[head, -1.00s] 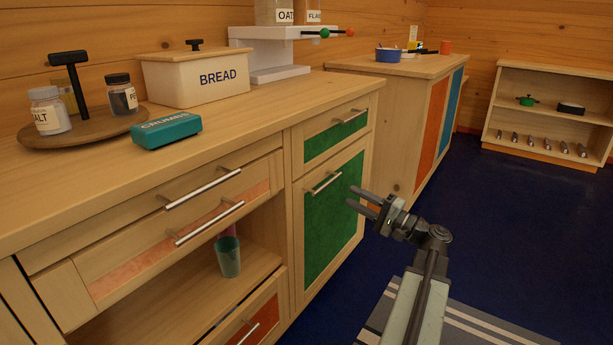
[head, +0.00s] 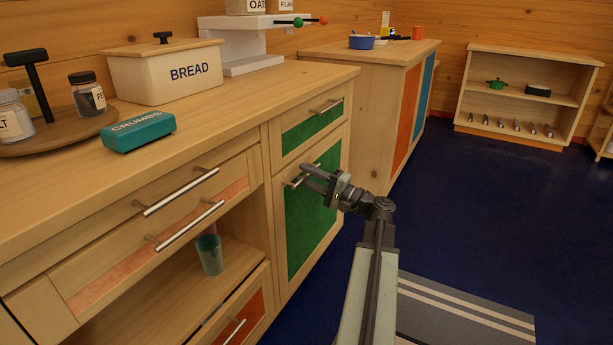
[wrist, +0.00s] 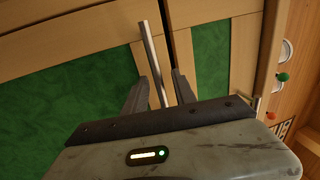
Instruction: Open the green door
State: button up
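The green door (head: 312,225) is shut in the wooden counter, below a drawer with a green front (head: 312,130). A silver bar handle (head: 294,182) runs along the door's top; the handle (wrist: 150,55) also shows in the wrist view. My gripper (head: 304,174) is at the handle, its fingers pointing left toward the door. In the wrist view my gripper (wrist: 158,62) has its two fingers apart, one on each side of the bar. Gaps show between bar and fingers. The fingers partly cover the handle in the head view.
Left of the door are drawers with bar handles (head: 180,192) and an open shelf holding a teal cup (head: 209,255). A bread box (head: 165,80) and a teal crumbs box (head: 138,131) stand on the counter. Blue floor (head: 470,220) is clear to the right, with a striped mat (head: 460,310).

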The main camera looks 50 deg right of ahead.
grip_shut()
jog(key=shift+s, duration=0.1)
dwell(1.2)
